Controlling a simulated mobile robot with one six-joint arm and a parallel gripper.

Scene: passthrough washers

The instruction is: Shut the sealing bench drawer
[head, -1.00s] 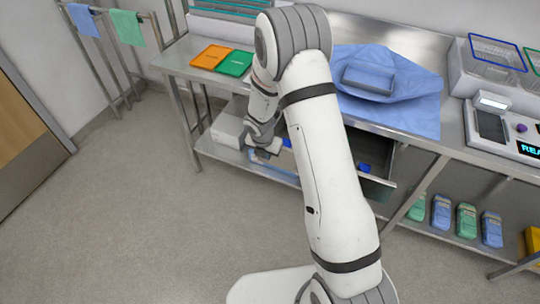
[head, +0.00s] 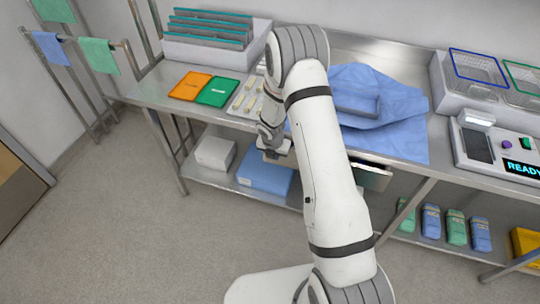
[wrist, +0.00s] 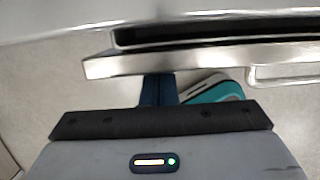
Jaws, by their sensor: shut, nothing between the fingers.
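The sealing bench drawer (head: 373,178) sits under the steel worktop, partly hidden behind my arm in the head view. Its right end sticks out a little, with a dark gap above it. In the wrist view its metal front (wrist: 190,60) runs across the picture, with a dark opening between it and the bench edge and a handle (wrist: 283,76) at the right. My gripper (head: 272,152) is shut and empty at the bench's front, left of the drawer's visible end. In the wrist view its fingers (wrist: 157,88) reach up to the drawer front; I cannot tell whether they touch.
The worktop holds orange (head: 190,86) and green (head: 218,91) cards, a blue wrap (head: 400,130) and a sealing machine (head: 490,150). The lower shelf holds a white box (head: 215,152), a blue pack (head: 265,175) and several shoe-like packs (head: 431,221). Floor in front is clear.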

